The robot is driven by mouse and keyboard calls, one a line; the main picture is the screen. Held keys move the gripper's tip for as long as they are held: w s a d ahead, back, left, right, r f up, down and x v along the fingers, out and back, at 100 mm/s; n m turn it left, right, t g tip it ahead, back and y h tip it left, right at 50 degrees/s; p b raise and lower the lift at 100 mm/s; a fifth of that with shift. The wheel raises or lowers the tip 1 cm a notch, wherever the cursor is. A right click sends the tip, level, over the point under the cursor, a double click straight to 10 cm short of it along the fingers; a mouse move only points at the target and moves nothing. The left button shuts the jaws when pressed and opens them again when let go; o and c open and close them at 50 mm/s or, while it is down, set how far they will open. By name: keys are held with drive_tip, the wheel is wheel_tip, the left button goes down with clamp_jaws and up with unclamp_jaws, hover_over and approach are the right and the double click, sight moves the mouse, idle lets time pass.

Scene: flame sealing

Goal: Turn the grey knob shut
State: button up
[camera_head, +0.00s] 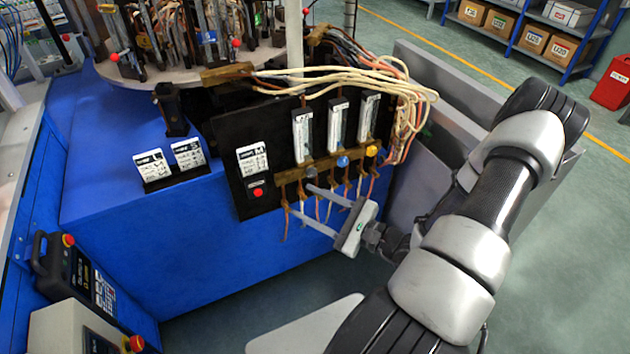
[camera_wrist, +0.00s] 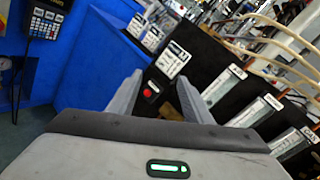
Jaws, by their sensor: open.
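The grey knob (camera_head: 311,172) is the leftmost of three knobs on a brass bar at the front of the black panel (camera_head: 233,190). The blue knob (camera_head: 342,161) and the yellow knob (camera_head: 371,150) sit to its right. My gripper (camera_head: 300,200) is open and empty, its two fingers pointing left in front of the panel. The upper fingertip appears just below the grey knob; the depth gap is unclear. In the wrist view my gripper (camera_wrist: 159,78) has the panel's red button (camera_wrist: 151,90) showing between its fingers. I cannot make out the grey knob there.
Three flow meters, the left one (camera_head: 302,136) above the grey knob, stand over the bar. Thin hoses hang below it, close to my fingers. Cream hoses (camera_head: 340,82) loop above. The blue machine housing (camera_head: 200,260) is left; a grey box wall (camera_head: 470,100) stands right.

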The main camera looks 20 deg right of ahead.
drive_tip(key=s+d+f+m+t+h+b, duration=0.1)
drive_tip(key=s+d+f+m+t+h, duration=0.15)
drive_tip(key=d+f+m+h, duration=0.65)
drive_tip(key=b, duration=0.2)
approach(312, 173)
drive_tip(key=w, duration=0.7)
drive_tip(key=shift+w+a+f, duration=0.1)
drive_tip(key=shift+w+f, duration=0.2)
drive_tip(key=shift+w, duration=0.05)
drive_tip(key=shift+c, duration=0.5)
drive_tip(key=c, duration=1)
drive_tip(key=shift+o, duration=0.2)
drive_tip(key=shift+r+m+p, duration=0.1)
drive_tip(key=shift+m+p, duration=0.2)
